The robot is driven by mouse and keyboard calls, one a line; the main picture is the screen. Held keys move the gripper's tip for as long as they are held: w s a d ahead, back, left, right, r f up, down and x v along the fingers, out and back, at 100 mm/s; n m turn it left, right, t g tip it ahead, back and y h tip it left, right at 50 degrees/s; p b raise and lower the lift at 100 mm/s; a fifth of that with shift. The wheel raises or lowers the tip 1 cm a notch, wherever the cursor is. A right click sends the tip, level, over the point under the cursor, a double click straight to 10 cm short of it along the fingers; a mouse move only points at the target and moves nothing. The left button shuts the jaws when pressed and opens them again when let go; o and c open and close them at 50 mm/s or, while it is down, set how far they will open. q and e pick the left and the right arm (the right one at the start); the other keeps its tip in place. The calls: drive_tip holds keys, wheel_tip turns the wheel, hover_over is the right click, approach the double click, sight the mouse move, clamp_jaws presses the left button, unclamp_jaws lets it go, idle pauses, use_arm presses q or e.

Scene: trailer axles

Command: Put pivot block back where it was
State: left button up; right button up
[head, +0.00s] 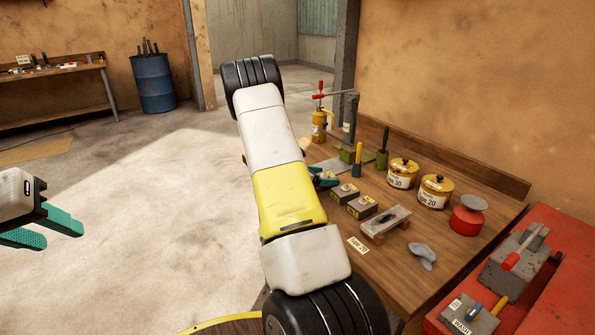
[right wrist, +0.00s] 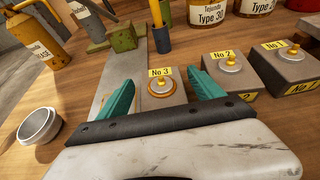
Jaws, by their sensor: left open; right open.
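Three small grey blocks carry yellow labels and brass-tipped round studs, No 3 (right wrist: 164,92), No 2 (right wrist: 236,76) and No 1 (right wrist: 292,76) in the right wrist view. I cannot tell which one is the pivot block. My right gripper (right wrist: 160,97) is open, with one teal finger on each side of block No 3; I cannot tell whether they touch it. In the head view my right arm partly hides this gripper (head: 325,179). My left gripper (head: 50,230) is open and empty over the floor at the left.
A silver cup (right wrist: 39,125) lies left of the right gripper. On the wooden workbench (head: 410,265) stand yellow tins (head: 403,174), a yellow oil can (head: 319,126), a stone on a wooden stand (head: 386,221) and a red container (head: 466,220). A red toolbox (head: 550,275) is at the right.

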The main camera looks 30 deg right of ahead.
drive_tip(key=shift+a+r, duration=0.25)
drive_tip(key=shift+r, duration=0.05)
drive_tip(key=v, duration=1.1)
drive_tip(key=shift+a, duration=0.1)
drive_tip(key=s+a+r+m+t+y, duration=0.2)
drive_tip(key=s+a+r+m+y, duration=0.5)
drive_tip(key=s+a, duration=0.6)
drive_tip(key=s+a+r+m+t+y, duration=0.3)
drive_tip(key=s+a+r+m+y, duration=0.5)
drive_tip(key=s+a+r+m, duration=0.3)
wheel_tip(320, 180, up, 2)
drive_tip(key=s+a, duration=0.2)
drive_tip(key=shift+s+r+y, duration=0.2)
drive_tip(key=shift+s+y, duration=0.1)
drive_tip(key=shift+s, duration=0.1)
